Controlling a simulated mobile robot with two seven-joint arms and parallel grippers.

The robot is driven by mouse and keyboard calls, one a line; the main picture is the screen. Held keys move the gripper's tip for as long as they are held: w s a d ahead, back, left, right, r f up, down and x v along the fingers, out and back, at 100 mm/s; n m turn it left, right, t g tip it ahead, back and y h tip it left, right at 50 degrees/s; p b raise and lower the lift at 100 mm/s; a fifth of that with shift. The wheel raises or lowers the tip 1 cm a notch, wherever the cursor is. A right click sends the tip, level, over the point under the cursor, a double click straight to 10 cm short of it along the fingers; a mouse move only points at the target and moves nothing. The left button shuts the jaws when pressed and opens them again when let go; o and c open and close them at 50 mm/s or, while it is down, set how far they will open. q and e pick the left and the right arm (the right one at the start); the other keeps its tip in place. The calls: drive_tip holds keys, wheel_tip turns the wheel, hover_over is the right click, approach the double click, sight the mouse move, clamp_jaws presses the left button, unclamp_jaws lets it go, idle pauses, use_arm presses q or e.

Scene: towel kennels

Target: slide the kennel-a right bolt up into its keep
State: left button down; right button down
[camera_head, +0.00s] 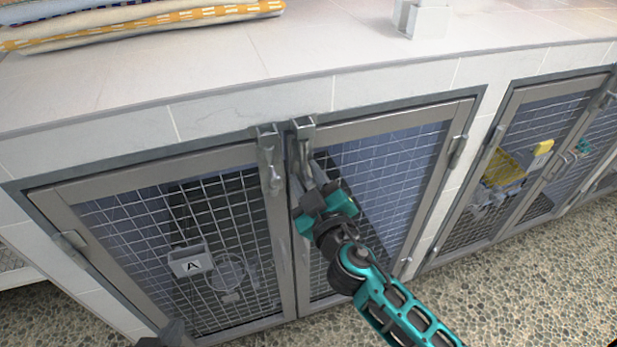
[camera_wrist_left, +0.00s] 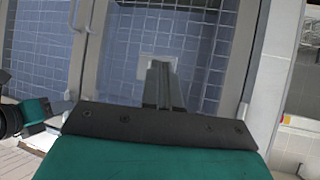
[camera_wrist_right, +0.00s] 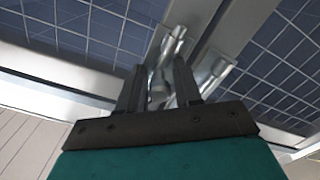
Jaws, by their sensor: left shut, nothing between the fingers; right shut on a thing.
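Kennel-a has two mesh doors (camera_head: 350,120) in grey frames, meeting at the middle. The right bolt (camera_head: 302,160) is a metal bolt at the top of the right door's inner edge, below its keep (camera_head: 303,124) on the upper frame. My right gripper (camera_head: 308,184) is at this bolt, shut on it; the right wrist view shows metal bolt parts (camera_wrist_right: 160,80) between the fingers. Whether the bolt tip is inside the keep is hidden. The left bolt (camera_head: 270,170) is just beside it. My left gripper (camera_wrist_left: 160,66) is shut and empty, in front of a mesh door.
Folded towels (camera_head: 140,25) lie on the ledge (camera_head: 220,75) above. The pebbled floor (camera_head: 540,270) in front is clear.

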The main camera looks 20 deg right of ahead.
sight(305, 159)
use_arm(q)
drive_tip(key=shift+r, duration=0.1)
use_arm(e)
drive_tip(key=shift+r, duration=0.1)
